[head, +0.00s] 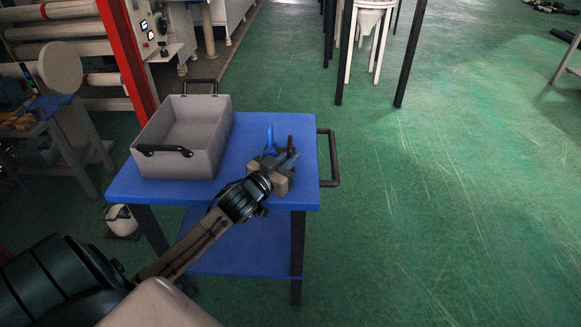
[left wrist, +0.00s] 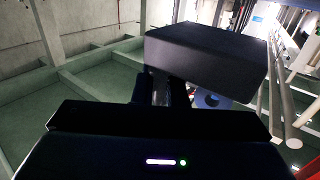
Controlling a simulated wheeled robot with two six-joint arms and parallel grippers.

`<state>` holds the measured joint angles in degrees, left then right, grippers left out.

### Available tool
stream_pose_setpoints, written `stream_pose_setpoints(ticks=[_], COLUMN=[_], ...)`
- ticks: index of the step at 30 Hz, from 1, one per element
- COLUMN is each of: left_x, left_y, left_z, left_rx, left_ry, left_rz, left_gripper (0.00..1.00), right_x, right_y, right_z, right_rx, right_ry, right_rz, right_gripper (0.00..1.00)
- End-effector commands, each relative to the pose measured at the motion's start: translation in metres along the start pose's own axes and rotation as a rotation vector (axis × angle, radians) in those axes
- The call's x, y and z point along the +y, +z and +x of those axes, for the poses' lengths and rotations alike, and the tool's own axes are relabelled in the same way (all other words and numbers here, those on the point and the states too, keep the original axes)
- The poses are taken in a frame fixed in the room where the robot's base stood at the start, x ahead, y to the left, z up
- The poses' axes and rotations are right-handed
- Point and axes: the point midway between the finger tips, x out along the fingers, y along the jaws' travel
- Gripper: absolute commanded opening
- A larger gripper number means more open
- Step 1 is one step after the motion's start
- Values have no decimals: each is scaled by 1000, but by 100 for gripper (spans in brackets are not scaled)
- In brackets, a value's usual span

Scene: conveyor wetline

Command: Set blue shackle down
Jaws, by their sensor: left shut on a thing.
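The blue shackle (head: 270,141) shows in the head view over the right part of the blue cart top, partly hidden by my gripper. My left gripper (head: 281,161) is shut on it; the fingers hide much of the grip. I cannot tell whether the shackle touches the cart top. In the left wrist view a blue piece with a round hole, likely the shackle (left wrist: 208,101), shows below a large dark block of the gripper. My right gripper is not in view.
A grey open bin (head: 153,123) with black handles stands on the left of the blue cart (head: 226,188). It looks empty. A dark push handle (head: 334,158) sticks out at the cart's right edge. Bare cart top lies between bin and gripper.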

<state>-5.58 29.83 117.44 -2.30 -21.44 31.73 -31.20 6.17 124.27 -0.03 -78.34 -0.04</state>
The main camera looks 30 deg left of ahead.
Motion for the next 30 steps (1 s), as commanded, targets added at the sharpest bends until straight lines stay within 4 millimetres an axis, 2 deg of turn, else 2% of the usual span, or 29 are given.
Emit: stream_pose_setpoints(ticks=[5,12,21,22,25,30], left_x=[1,1,1,1,0,0], left_y=[3,33,36,37,37,37], left_z=[7,6,6,6,6,6], left_rx=[2,0,2,-1,-1,-1], left_ry=[2,1,2,1,1,1], left_rz=[1,2,3,2,2,2], left_gripper=[0,0,0,14,34,34], right_x=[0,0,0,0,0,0], right_y=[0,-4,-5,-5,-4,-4], right_z=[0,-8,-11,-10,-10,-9], right_rx=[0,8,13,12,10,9], right_ry=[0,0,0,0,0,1], right_rz=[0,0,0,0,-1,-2], right_gripper=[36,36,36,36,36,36])
